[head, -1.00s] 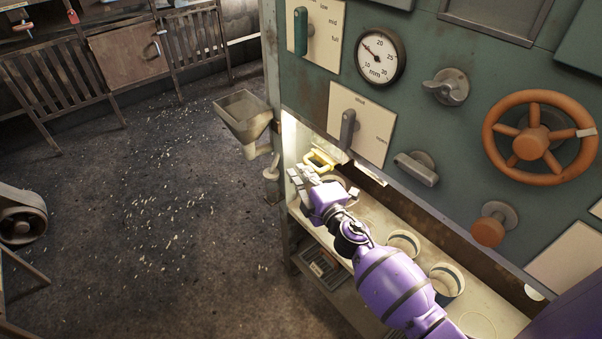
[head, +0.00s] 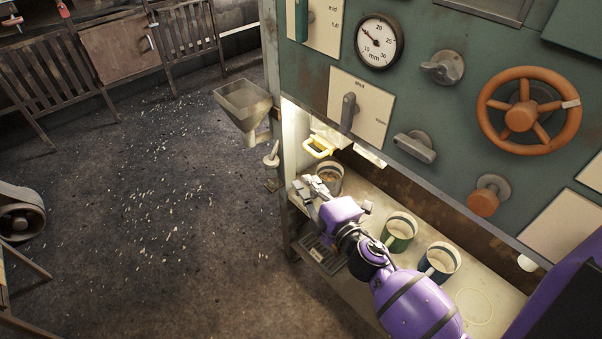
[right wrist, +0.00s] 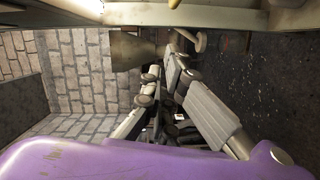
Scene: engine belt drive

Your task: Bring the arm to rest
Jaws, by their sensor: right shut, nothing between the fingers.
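My right arm (head: 385,265) is purple and reaches in from the lower right over the shelf under the green panel. My right gripper (head: 303,188) is at the shelf's left end, in front of a mug. It is shut and empty. In the right wrist view the grey fingers (right wrist: 165,70) come together with nothing held between them. My left gripper is not in view.
The shelf (head: 475,300) holds a green mug (head: 399,232), a blue mug (head: 439,262) and a mug at the left (head: 330,175). A yellow handle (head: 318,147) sits above the gripper. A hopper (head: 244,105) juts out left.

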